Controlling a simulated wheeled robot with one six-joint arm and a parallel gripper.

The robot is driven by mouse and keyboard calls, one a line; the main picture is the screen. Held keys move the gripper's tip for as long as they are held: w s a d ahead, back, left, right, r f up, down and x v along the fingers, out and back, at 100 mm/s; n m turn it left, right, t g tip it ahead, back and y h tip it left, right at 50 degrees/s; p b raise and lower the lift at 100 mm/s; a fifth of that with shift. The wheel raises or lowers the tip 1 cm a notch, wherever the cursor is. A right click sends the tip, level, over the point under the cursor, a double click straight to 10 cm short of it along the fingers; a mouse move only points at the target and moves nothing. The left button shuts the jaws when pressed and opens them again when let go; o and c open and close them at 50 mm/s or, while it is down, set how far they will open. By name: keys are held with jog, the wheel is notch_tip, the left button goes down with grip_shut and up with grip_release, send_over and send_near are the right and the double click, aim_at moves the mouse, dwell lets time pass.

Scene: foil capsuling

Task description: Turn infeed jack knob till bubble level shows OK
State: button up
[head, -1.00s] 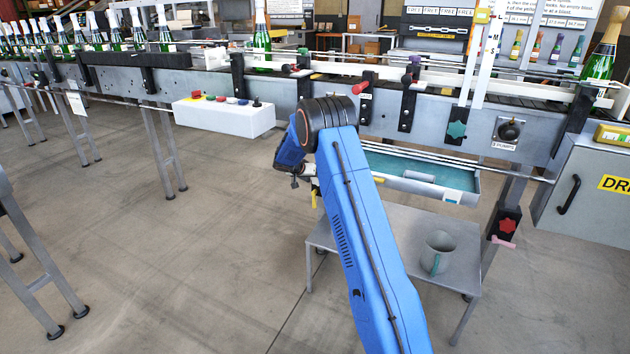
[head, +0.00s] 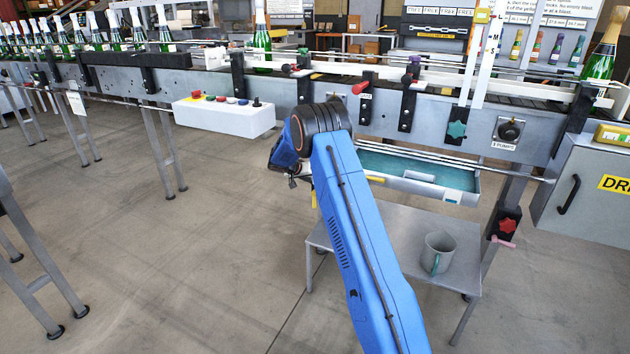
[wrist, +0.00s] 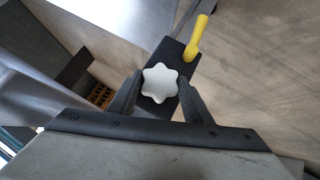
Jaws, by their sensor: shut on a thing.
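A white star-shaped knob (wrist: 160,83) sits on a black block (wrist: 165,58) with a yellow lever (wrist: 197,38) in the wrist view. My gripper (wrist: 160,92) is shut on this knob, one dark finger on each side. In the head view my blue wrist hides the knob and most of the gripper; a bit of yellow (head: 314,198) shows beside it. A yellow-framed item with a pale green face (head: 613,135) lies on the grey cabinet at the right; I cannot tell whether it is the bubble level, nor read any bubble.
A grey side table (head: 385,222) with a mug (head: 438,252) stands right of my arm. A red star knob (head: 508,226) with a pink lever is on the right leg. A teal tray (head: 410,183) hangs under the conveyor (head: 370,120).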

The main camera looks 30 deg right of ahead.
jog(key=shift+w+a+f+n+g+h, duration=0.1)
jog(key=shift+f+n+g+h, duration=0.45)
jog(key=shift+n+h, duration=1.35)
jog(key=shift+w+a+n+g+h, duration=0.1)
jog(key=shift+n+g+h, duration=0.9)
jog(key=shift+n+h, duration=0.9)
jog(key=shift+w+a+f+n+g+h, duration=0.1)
jog(key=shift+f+n+g+h, duration=0.45)
jog(key=shift+n+h, duration=1.35)
jog(key=shift+r+h, duration=0.25)
jog(key=shift+h, duration=0.05)
jog(key=o, duration=1.1)
jog(key=shift+c, duration=0.2)
jog(key=shift+a, duration=0.1)
jog(key=v, duration=1.7)
